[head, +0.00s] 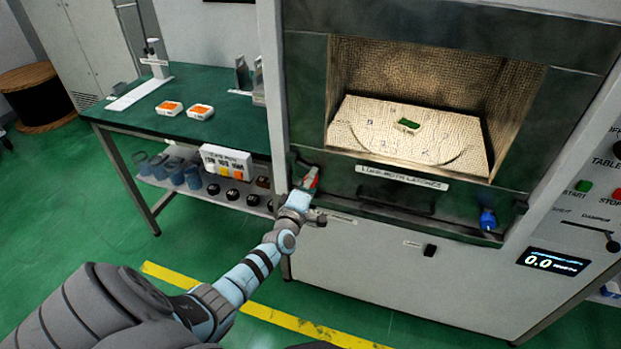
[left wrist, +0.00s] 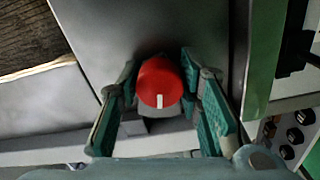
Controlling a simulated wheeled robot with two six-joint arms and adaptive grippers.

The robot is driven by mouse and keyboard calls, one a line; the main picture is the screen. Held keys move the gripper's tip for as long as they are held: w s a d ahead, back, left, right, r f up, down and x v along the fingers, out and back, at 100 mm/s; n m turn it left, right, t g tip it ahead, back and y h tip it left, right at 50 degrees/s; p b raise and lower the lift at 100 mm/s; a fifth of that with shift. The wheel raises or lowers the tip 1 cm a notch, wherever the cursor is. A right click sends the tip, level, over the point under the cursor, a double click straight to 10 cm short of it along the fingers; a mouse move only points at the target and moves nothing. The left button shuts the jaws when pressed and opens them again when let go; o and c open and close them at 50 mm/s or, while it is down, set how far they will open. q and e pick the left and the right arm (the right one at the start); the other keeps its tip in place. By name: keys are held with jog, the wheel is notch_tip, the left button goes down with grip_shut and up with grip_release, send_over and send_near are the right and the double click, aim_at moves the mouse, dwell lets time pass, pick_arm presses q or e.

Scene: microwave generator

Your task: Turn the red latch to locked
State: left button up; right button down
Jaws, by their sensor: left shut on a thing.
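The red latch (head: 311,177) is at the left end of the front panel below the open chamber, and my left gripper partly hides it in the head view. In the left wrist view the red latch (left wrist: 160,80) shows a round red end with a short white mark pointing down in the picture. My left gripper (head: 306,197) is at the latch, reaching up from below. Its two green-padded fingers (left wrist: 160,95) stand on either side of the latch and are shut on it. My right gripper is not in view.
A blue latch (head: 487,219) is at the right end of the same panel. The chamber (head: 430,80) above is open, with a small green piece (head: 408,125) inside. A green-topped bench (head: 200,88) stands at left. The floor in front is clear.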

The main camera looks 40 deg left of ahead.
pick_arm(q)
jog(key=m+p, duration=0.1)
jog(key=m, duration=0.4)
jog(key=shift+p, duration=0.3)
jog(key=shift+o, duration=0.4)
jog(key=shift+w+m, duration=0.1)
jog(key=shift+m, duration=0.7)
jog(key=shift+r, duration=0.2)
jog(key=o, duration=1)
jog(key=shift+a, duration=0.15)
jog(key=shift+s+f, duration=0.1)
jog(key=shift+s, duration=0.1)
jog(key=shift+s+d, duration=0.3)
jog(key=shift+s, duration=0.05)
jog(key=v, duration=1.1)
